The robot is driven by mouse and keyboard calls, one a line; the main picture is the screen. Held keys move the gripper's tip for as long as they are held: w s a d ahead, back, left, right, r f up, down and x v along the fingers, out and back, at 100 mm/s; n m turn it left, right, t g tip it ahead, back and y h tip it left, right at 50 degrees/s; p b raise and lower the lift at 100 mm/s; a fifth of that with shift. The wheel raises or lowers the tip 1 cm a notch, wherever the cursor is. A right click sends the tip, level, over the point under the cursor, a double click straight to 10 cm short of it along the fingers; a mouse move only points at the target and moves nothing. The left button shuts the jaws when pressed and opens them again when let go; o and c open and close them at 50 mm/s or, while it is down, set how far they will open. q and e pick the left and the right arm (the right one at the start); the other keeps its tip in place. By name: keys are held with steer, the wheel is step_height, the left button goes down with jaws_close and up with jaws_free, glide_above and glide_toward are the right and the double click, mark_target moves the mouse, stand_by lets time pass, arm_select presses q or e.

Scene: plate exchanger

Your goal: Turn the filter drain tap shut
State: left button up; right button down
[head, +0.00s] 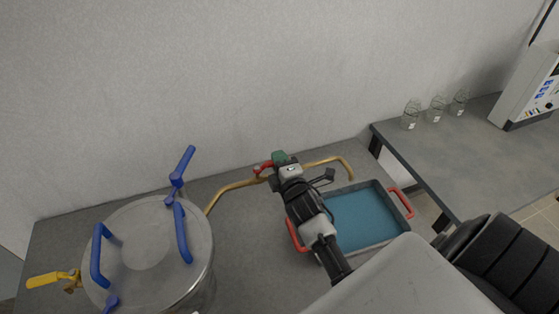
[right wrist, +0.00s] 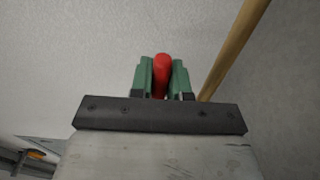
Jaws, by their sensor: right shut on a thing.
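The red handle of the drain tap (head: 262,167) sits on a brass pipe (head: 232,187) that runs from the steel filter pot (head: 150,250) to above a tray. My right gripper (head: 281,160) is at the tap, with its green fingers shut on the red handle. In the right wrist view the red handle (right wrist: 161,75) stands between the two green fingertips (right wrist: 161,78). The tap body is mostly hidden behind the gripper, so the handle's exact angle to the pipe is hard to tell. My left gripper is not in view.
Blue clamps (head: 182,166) stick up around the pot lid, and a yellow lever (head: 46,280) is at its left. A blue-lined tray (head: 392,207) with red handles lies under the pipe outlet. Glass jars (head: 411,115) and a white device (head: 530,90) stand on the right table.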

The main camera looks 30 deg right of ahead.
steer(key=shift+w+r+n+y+p, duration=0.2)
steer(key=shift+w+n+y+p, duration=0.05)
steer(key=shift+n+y+p, duration=0.4)
steer(key=shift+w+f+n+y, duration=0.1)
steer(key=shift+w+n+y, duration=0.3)
steer(key=shift+y, duration=0.45)
steer(key=shift+w+f+n+y, duration=0.15)
steer(key=shift+n+y, duration=0.3)
steer(key=shift+y, duration=0.35)
steer(key=c, duration=1.1)
jaws_free()
steer(key=shift+s+d+f, duration=0.1)
steer(key=shift+s, duration=0.45)
steer(key=s+b, duration=0.2)
steer(key=s, duration=0.7)
steer(key=shift+s+d, duration=0.1)
steer(key=shift+s, duration=0.3)
